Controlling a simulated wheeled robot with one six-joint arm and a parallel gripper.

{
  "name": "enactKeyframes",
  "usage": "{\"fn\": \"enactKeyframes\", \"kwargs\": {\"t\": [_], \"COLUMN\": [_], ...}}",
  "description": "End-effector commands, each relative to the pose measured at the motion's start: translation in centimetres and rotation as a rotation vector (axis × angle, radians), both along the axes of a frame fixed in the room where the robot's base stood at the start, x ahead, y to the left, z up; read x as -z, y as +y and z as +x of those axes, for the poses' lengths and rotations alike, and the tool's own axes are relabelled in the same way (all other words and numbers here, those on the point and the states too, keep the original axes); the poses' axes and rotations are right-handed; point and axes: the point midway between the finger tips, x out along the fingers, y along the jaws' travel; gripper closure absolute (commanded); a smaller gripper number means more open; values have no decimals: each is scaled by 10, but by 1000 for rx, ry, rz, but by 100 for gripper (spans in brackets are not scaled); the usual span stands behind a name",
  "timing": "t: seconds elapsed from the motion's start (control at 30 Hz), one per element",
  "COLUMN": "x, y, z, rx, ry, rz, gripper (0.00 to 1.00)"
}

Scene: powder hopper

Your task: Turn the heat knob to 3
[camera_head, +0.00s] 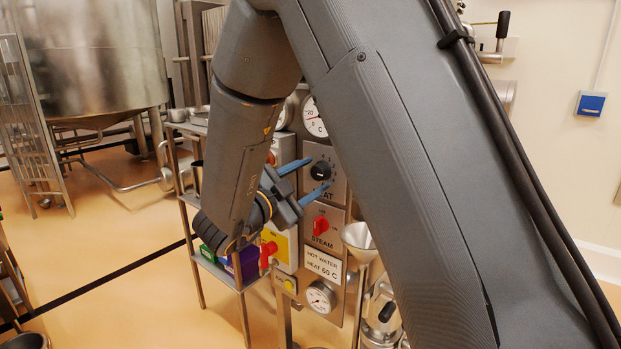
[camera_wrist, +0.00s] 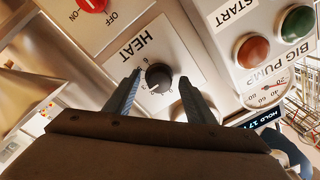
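The heat knob (camera_head: 321,171) is a black round knob on a light plate marked HEAT, on the upright control panel. In the wrist view the heat knob (camera_wrist: 158,77) has small numbers around it; which one it points to is too small to tell. My gripper (camera_head: 308,178) has two blue fingers, spread apart, pointing at the panel. In the wrist view my gripper (camera_wrist: 158,90) has one finger to each side of the knob, with visible gaps. The fingers are empty and appear short of closing on the knob.
A red STEAM knob (camera_head: 321,225) sits below the heat knob. Gauges (camera_head: 314,117) are above and below on the panel. The wrist view shows a red ON/OFF switch (camera_wrist: 92,4), a red button (camera_wrist: 253,51) and a green button (camera_wrist: 298,24). A funnel (camera_head: 358,238) stands right of the panel.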

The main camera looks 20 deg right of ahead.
Motion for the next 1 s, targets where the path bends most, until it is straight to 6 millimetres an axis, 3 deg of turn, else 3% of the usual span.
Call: {"fn": "enactKeyframes", "kwargs": {"t": [0.27, 0.7, 1.0], "x": [2, 6, 5], "y": [6, 58, 63], "z": [-4, -41, -46], "rx": [-1, -3, 0], "ry": [1, 0, 0], "rz": [0, 0, 0], "gripper": [50, 50, 50]}}
